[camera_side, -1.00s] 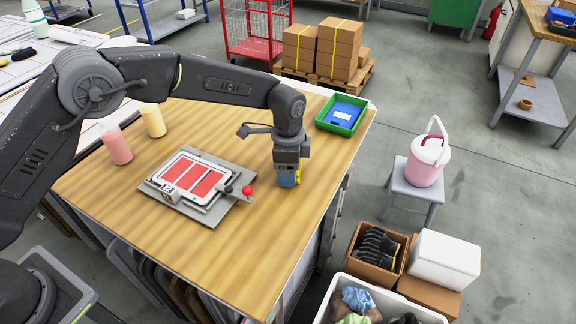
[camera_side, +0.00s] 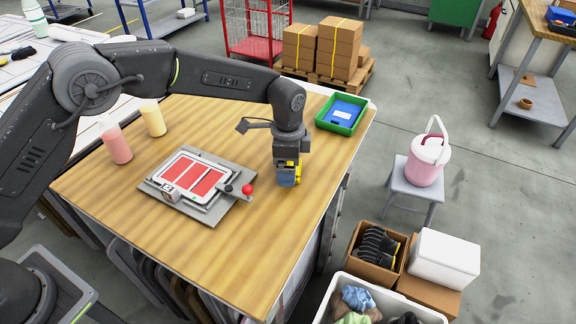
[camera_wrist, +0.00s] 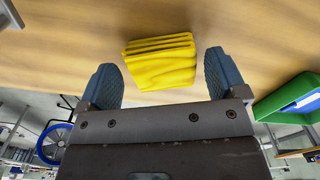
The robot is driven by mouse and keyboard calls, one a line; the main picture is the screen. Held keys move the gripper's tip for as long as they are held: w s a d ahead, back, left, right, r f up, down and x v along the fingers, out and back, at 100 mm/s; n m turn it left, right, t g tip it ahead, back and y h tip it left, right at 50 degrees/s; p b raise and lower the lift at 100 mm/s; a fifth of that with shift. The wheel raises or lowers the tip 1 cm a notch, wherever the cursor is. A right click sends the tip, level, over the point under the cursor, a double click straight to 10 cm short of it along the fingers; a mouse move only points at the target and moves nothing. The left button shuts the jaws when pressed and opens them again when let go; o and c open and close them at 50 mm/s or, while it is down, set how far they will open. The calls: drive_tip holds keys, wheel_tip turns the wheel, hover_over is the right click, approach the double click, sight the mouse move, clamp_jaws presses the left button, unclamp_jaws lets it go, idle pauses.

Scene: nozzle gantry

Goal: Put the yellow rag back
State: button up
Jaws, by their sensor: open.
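The yellow rag (camera_wrist: 160,62) is a folded, layered bundle on the wooden tabletop. In the wrist view it lies between the two blue fingers of my gripper (camera_wrist: 170,78), with a visible gap to each finger. My gripper is open and not holding it. In the side view my gripper (camera_side: 288,178) points down just above the right part of the table. A bit of the yellow rag (camera_side: 294,163) shows behind the fingers, mostly hidden by them.
A grey plate with a red-panelled frame and red-knobbed lever (camera_side: 204,187) lies left of my gripper. A green tray with a blue item (camera_side: 342,114) stands behind right. Pink (camera_side: 116,145) and cream (camera_side: 153,120) containers stand at left. The front tabletop is clear.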

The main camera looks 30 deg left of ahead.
wheel_tip(320, 180, up, 11)
idle(0.3)
drive_tip(key=s+a+r+n+t, duration=0.3)
drive_tip(key=s+a+r+n, duration=0.4)
drive_tip(key=s+a+r, duration=0.6)
drive_tip(key=s+a+f+n+t, duration=0.1)
drive_tip(key=s+a+f+n, duration=0.1)
drive_tip(key=s, duration=0.6)
drive_tip(key=s+a+f+n+t, duration=0.1)
drive_tip(key=s+a+n, duration=0.3)
drive_tip(key=s, duration=0.5)
drive_tip(key=shift+s+a+f+n+t, duration=0.25)
drive_tip(key=shift+a+f+n+t, duration=0.05)
drive_tip(key=shift+a+f, duration=0.1)
drive_tip(key=shift+c, duration=0.4)
